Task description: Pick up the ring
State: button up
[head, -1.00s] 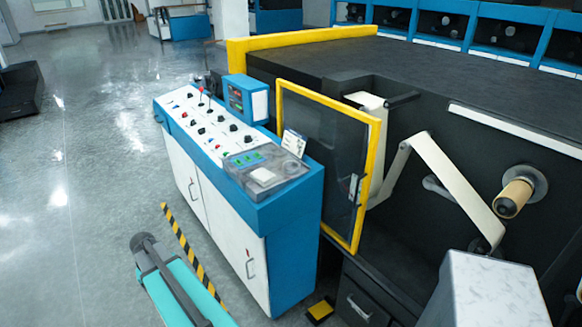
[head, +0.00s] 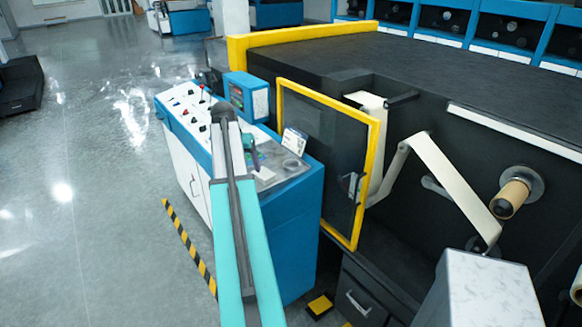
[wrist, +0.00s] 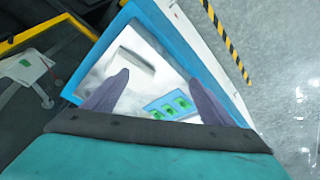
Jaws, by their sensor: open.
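A small round grey outline (head: 291,163), which may be the ring, lies near the right end of the console's sloped top in the head view. It is faint, and I cannot tell it for certain. I cannot make out a ring in the wrist view. My gripper (wrist: 160,95) is open with nothing seen between its two dark fingers, above the console panel. In the head view my arm reaches over the console and hides part of its top.
The blue and white console (head: 290,215) carries knobs, green buttons (wrist: 170,105) and a small white card (head: 294,141). A yellow-framed door (head: 365,185) stands close at its right. A black and yellow floor stripe (head: 188,243) runs at its left, with open floor beyond.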

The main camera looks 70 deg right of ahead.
jog(key=s+d+r+m, duration=0.3)
jog(key=s+d+r, duration=0.5)
jog(key=s, duration=0.4)
jog(key=shift+d+r+g+h, duration=0.15)
jog(key=shift+d+g+h, duration=0.2)
jog(key=shift+d, duration=0.25)
jog(key=shift+s, duration=0.1)
jog(key=p, duration=0.3)
send_near(290, 161)
jog(key=shift+s+a+f, duration=0.25)
jog(key=shift+s+f, duration=0.1)
jog(key=shift+f, duration=0.2)
jog(key=shift+s+a+f, duration=0.25)
jog(key=shift+s+f, duration=0.15)
jog(key=shift+f, duration=0.1)
jog(key=shift+f, duration=0.1)
jog(key=p+x, duration=0.2)
jog(key=shift+s+d+f+p, duration=0.1)
jog(key=shift+d+f+p, duration=0.05)
jog(key=shift+f+p, duration=0.2)
jog(key=shift+p+x, duration=0.3)
jog(key=shift+x, duration=0.8)
